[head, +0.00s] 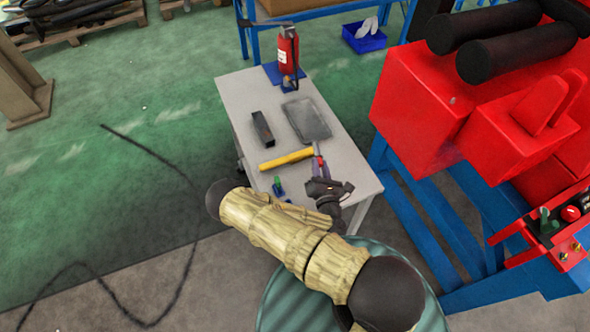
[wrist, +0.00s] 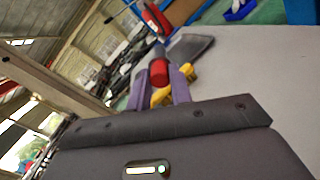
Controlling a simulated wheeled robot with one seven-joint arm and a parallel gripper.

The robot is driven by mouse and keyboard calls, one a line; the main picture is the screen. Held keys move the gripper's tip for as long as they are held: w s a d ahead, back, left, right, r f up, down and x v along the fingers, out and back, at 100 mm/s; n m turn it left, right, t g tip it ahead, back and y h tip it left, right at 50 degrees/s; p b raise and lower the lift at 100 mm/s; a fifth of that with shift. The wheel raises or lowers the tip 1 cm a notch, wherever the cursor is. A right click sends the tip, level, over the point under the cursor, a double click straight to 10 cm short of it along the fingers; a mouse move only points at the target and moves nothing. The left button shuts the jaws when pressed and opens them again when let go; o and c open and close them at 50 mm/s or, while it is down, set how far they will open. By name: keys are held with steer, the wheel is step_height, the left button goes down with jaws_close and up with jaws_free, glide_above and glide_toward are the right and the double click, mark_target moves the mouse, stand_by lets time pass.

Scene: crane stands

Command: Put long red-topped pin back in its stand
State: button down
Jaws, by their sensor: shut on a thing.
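My gripper (head: 319,164) is over the right front part of the grey table. Its purple fingers are shut on the red-topped pin, whose red top (wrist: 159,72) shows between them in the wrist view, with a short grey part beyond it. In the head view the pin is small and mostly hidden by the fingers. A small blue stand with a green-topped piece (head: 278,186) is on the table's front left, left of my gripper. Whether it has a free hole is too small to tell.
A yellow bar (head: 286,160) lies left of my gripper. A dark block (head: 263,129) and a grey tray (head: 307,121) lie farther back on the table (head: 242,92). A fire extinguisher (head: 288,52) stands at the back. A large red machine (head: 420,105) is at right.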

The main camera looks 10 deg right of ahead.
steer(key=shift+d, duration=0.1)
stand_by(0.3)
steer(key=d+m+g+h+p, duration=0.3)
steer(key=d+m+g+h, duration=0.1)
steer(key=m+g+h, duration=0.7)
steer(key=s+a+r+m+g+y+p, duration=0.1)
steer(key=s+a+r+m+g+y, duration=0.2)
steer(key=a+m, duration=0.5)
steer(key=s+a+r+m+g+y+p, duration=0.2)
steer(key=s+a+r+m+g+y, duration=0.2)
steer(key=a+r+m+y, duration=0.3)
steer(key=shift+s+a+r+m+y, duration=0.45)
steer(key=shift+s+r, duration=0.2)
steer(key=shift+r, duration=0.25)
